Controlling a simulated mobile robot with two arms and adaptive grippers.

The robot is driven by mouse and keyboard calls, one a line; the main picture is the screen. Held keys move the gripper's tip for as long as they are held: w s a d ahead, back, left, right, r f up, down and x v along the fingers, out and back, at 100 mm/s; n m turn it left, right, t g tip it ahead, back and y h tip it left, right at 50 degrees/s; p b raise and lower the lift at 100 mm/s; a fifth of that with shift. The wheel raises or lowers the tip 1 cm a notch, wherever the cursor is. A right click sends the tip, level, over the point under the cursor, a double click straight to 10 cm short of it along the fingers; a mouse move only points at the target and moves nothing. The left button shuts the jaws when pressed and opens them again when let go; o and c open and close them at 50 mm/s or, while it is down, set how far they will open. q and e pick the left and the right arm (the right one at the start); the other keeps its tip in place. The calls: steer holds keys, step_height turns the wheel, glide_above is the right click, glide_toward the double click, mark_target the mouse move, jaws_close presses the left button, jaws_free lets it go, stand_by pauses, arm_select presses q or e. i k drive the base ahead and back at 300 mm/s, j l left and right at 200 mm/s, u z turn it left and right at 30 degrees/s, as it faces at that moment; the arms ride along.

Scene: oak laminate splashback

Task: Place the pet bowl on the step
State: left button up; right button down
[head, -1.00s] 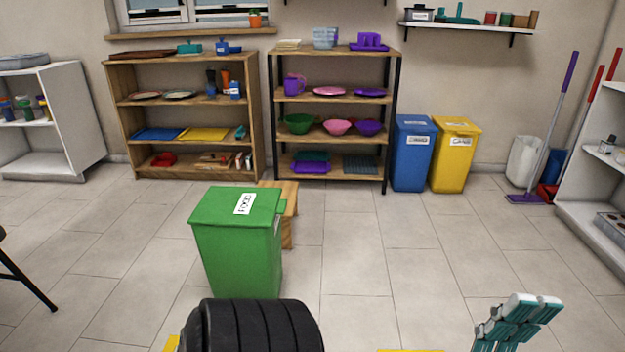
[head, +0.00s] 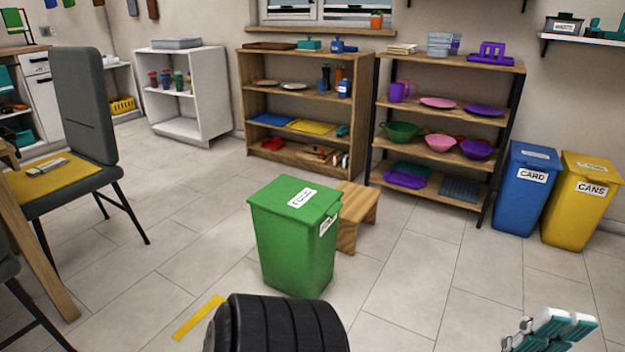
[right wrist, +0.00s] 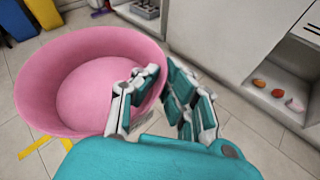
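The pink pet bowl (right wrist: 90,85) fills the left of the right wrist view. My right gripper (right wrist: 162,82) is shut on its rim, one finger inside the bowl and the other outside. The bowl is outside the head view, where only a teal and white part of my right gripper (head: 552,330) shows at the bottom right. The step (head: 358,212) is a small wooden stool on the floor, partly hidden behind the green bin in the head view. Its visible top looks bare. My left gripper is not in view.
The green food bin (head: 293,235) stands in front of the step. Behind are a wooden shelf (head: 247,95), a metal-framed shelf (head: 450,57), a blue bin (head: 522,190) and a yellow bin (head: 580,200). A chair (head: 82,100) stands left. Floor right of the step is clear.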

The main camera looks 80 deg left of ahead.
mark_target(350, 198)
steer(key=i+j+u, duration=0.15)
steer(key=u, duration=0.35)
steer(key=i+u, duration=0.3)
steer(key=u, duration=0.15)
steer(key=i+l+u, duration=0.1)
steer(key=i+u, duration=0.15)
steer(key=u, duration=0.25)
steer(key=i+l+u, duration=0.15)
steer(key=u, duration=0.35)
steer(key=i+l+u, duration=0.25)
steer(key=u, duration=0.2)
steer(key=i+l+u, duration=0.25)
steer(key=i+u, duration=0.2)
steer(key=i+l+u, duration=0.3)
steer(key=u, duration=0.15)
steer(key=i+l+u, duration=0.25)
steer(key=l+u, duration=0.25)
steer(key=i+j, duration=0.1)
steer(key=i, duration=0.3)
